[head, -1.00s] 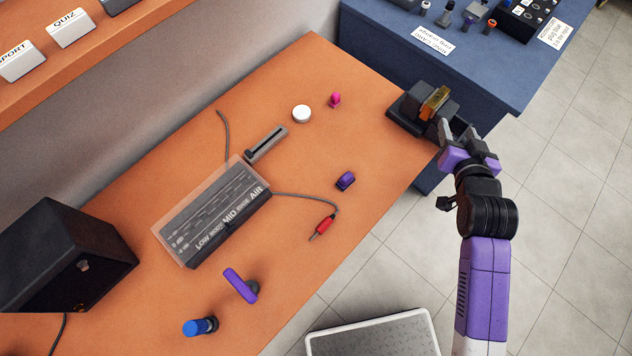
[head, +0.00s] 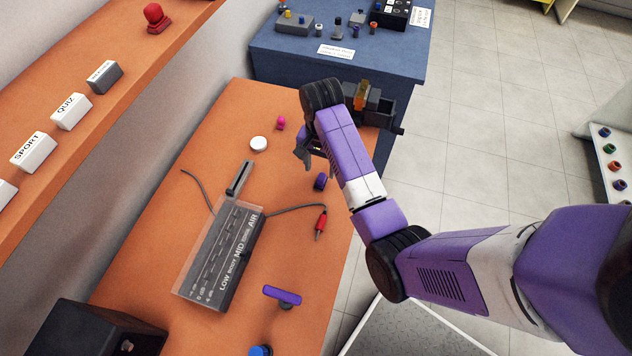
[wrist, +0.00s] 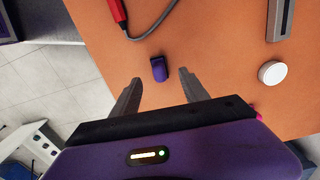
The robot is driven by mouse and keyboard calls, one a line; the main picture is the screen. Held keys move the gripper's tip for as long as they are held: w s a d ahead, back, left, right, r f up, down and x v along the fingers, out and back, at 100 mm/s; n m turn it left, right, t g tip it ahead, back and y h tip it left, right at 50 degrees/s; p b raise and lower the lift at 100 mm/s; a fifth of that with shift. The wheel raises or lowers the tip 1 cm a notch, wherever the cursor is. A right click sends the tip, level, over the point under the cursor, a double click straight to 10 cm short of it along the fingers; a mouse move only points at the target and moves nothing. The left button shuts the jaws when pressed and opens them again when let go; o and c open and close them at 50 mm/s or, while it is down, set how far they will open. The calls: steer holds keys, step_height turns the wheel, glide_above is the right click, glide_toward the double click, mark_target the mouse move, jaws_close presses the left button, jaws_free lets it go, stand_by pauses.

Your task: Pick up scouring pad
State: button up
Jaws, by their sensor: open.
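No thing here is plainly recognizable as a scouring pad. A small purple block with a dark end (head: 320,182) lies on the orange table (head: 130,265). In the wrist view the purple block (wrist: 158,68) appears between and just beyond the fingertips of my gripper (wrist: 160,78). The gripper is open and empty, pointing down at the table. In the head view my gripper (head: 305,155) is partly hidden by my arm, just up and left of the block. An amber block (head: 361,96) stands in a dark holder (head: 380,110) at the table's far end.
A white round disc (head: 258,144) and a pink piece (head: 280,122) lie nearby. A red-tipped cable (head: 320,222) runs from the grey labelled panel (head: 222,255). A purple-topped knob (head: 283,295) stands nearer. A blue table (head: 340,65) is behind.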

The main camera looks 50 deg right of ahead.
mark_target(322, 176)
steer(key=f, duration=0.4)
steer(key=f+p, duration=0.1)
steer(key=f, duration=0.1)
steer(key=shift+d+f, duration=0.3)
jaws_close()
